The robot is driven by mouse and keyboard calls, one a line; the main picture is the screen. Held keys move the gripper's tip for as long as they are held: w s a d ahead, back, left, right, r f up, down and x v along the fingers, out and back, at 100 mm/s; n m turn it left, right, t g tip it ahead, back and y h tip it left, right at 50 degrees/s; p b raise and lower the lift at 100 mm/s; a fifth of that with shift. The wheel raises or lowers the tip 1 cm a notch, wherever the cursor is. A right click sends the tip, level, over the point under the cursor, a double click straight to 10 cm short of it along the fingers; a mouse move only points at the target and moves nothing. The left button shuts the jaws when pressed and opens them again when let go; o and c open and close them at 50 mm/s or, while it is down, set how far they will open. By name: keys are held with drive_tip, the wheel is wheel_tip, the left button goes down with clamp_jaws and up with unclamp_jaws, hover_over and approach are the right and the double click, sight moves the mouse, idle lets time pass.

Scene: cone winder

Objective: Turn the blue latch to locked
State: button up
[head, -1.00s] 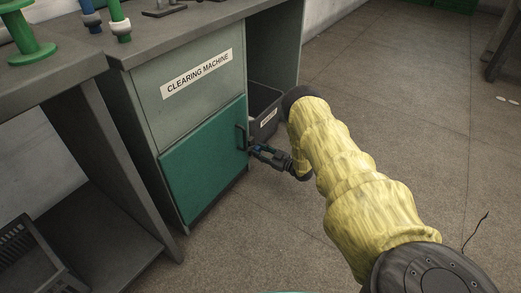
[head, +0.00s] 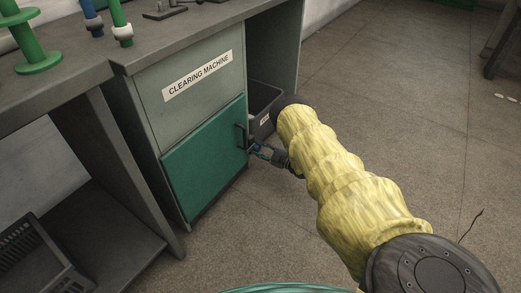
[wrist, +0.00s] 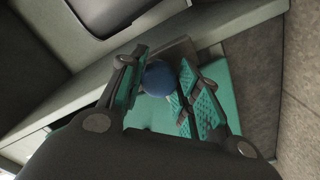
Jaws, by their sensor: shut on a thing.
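The blue latch (wrist: 160,78) shows as a rounded blue knob between my gripper's two fingers in the wrist view. My gripper (wrist: 160,90) is shut on it, with a green-padded finger on each side. In the head view my gripper (head: 262,151) is at the right edge of the green door (head: 203,158), just below the dark door handle (head: 241,137). The latch is mostly hidden there by the fingers, and its locked or unlocked position cannot be read.
Green and blue spools stand on the grey bench (head: 60,84).

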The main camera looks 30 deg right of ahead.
drive_tip(key=o, duration=1)
drive_tip(key=v, duration=1.2)
drive_tip(key=shift+f, duration=0.1)
